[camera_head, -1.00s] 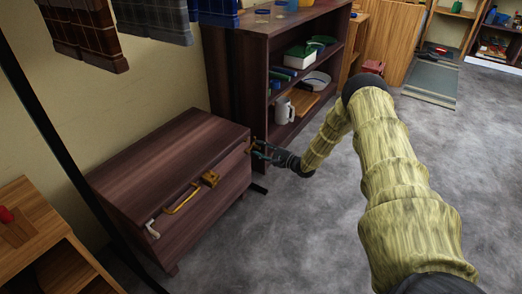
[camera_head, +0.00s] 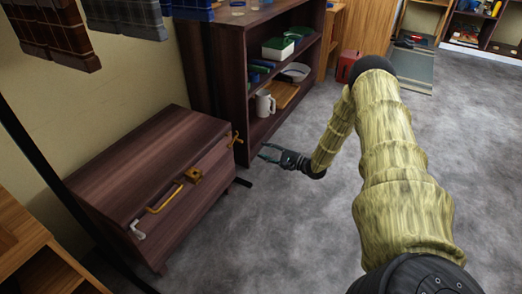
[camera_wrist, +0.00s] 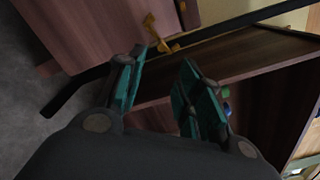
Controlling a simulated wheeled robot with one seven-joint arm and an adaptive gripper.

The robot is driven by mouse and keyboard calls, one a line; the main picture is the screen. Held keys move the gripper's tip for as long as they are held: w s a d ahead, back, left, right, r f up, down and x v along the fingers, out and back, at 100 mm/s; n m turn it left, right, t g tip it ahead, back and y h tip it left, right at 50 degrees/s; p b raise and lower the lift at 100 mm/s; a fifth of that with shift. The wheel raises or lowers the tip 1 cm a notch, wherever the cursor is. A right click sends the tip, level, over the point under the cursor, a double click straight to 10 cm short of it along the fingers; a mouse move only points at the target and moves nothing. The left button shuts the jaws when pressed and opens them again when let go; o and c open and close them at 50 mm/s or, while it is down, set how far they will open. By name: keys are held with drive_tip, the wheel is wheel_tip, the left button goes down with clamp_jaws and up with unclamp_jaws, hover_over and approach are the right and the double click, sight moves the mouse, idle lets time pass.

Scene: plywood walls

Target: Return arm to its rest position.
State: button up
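My gripper (camera_head: 268,153) is at the end of my extended arm, in front of the dark wooden shelf and right of the chest. In the wrist view its two teal-padded fingers (camera_wrist: 165,85) are spread apart with nothing between them. The dark wooden chest (camera_head: 135,160) is closed, with a brass handle (camera_head: 164,199), a brass latch (camera_head: 194,175) and a brass fitting at its right end (camera_head: 236,139). In the wrist view a brass fitting (camera_wrist: 160,40) shows beyond the fingers, apart from them.
The open shelf (camera_head: 238,75) holds a white mug (camera_head: 265,104), a green-lidded box (camera_head: 278,49) and a white bowl (camera_head: 296,72). A light wooden cabinet (camera_head: 35,250) stands at the lower left. A red box (camera_head: 347,63) is behind my arm. The grey floor (camera_head: 290,230) is clear.

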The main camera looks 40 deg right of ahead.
idle(0.6)
drive_tip(key=s+a+f+n+g+h, duration=0.2)
drive_tip(key=s+a+f+n+g, duration=0.25)
drive_tip(key=a, duration=0.85)
drive_tip(key=s+a+f+n+g+h, duration=0.1)
drive_tip(key=s+a+f+n+g, duration=0.15)
drive_tip(key=s+a+f, duration=0.7)
drive_tip(key=s+a+n+g+h, duration=0.1)
drive_tip(key=s+a+n+g, duration=0.25)
drive_tip(key=s, duration=0.65)
drive_tip(key=s+a+n+g+h, duration=0.25)
drive_tip(key=s+a+n, duration=0.2)
drive_tip(key=s, duration=0.55)
drive_tip(key=s+a+n+g+h, duration=0.1)
drive_tip(key=s+a+n+g, duration=0.3)
drive_tip(key=s, duration=0.6)
wheel_tip(320, 180, up, 36)
drive_tip(key=n+p, duration=0.1)
drive_tip(key=p, duration=3.3)
drive_tip(key=shift+s+d+t+p, duration=0.2)
drive_tip(key=shift+s+t+p, duration=0.1)
drive_tip(key=shift+s+p, duration=0.1)
